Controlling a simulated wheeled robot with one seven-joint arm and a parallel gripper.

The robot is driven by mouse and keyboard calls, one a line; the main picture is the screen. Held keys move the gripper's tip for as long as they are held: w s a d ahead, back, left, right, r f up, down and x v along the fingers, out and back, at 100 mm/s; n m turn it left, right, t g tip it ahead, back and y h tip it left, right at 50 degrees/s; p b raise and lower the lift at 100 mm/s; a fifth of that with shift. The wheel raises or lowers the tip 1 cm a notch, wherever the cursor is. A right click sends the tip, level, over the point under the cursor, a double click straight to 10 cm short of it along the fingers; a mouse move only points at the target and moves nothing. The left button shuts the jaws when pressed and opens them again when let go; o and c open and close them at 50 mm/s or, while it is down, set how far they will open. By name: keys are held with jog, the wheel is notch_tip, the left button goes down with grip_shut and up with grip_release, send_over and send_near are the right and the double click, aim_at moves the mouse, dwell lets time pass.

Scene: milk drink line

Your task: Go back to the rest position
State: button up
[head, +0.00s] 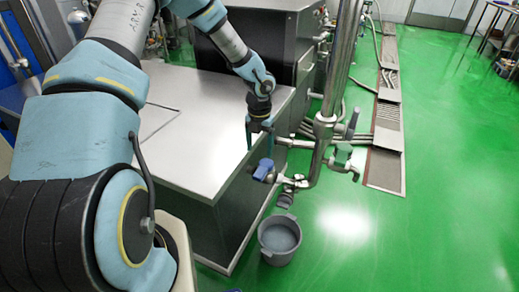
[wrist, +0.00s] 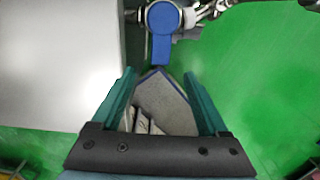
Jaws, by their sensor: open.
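My gripper (head: 259,138) hangs at the right edge of the steel-topped cabinet, pointing down, just above a blue valve handle (head: 263,170). In the wrist view my gripper (wrist: 160,88) has its two green fingers spread wide. The blue handle (wrist: 163,22) shows beyond the fingertips, apart from them. A grey shape with a blue edge (wrist: 165,103) shows between the fingers; I cannot tell what it is or whether it is touched.
The steel cabinet top (head: 215,125) lies left of my gripper. A grey bucket (head: 279,240) is on the green floor below. Open floor (head: 430,230) lies right, past a drain channel (head: 385,170).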

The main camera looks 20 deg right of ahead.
jog(key=s+a+r+m, duration=0.3)
jog(key=a+r+m, duration=0.3)
jog(key=a+m, duration=0.3)
jog(key=s+a+r+m+t, duration=0.1)
jog(key=s+a+r+m, duration=0.3)
jog(key=a+r+m, duration=0.3)
jog(key=s+a+r+m, duration=0.3)
jog(key=a+r+m, duration=0.4)
jog(key=a+m, duration=0.5)
jog(key=shift+s+r+t, duration=0.25)
jog(key=shift+s+t, duration=0.05)
jog(key=shift+s, duration=0.1)
jog(key=shift+a, duration=0.1)
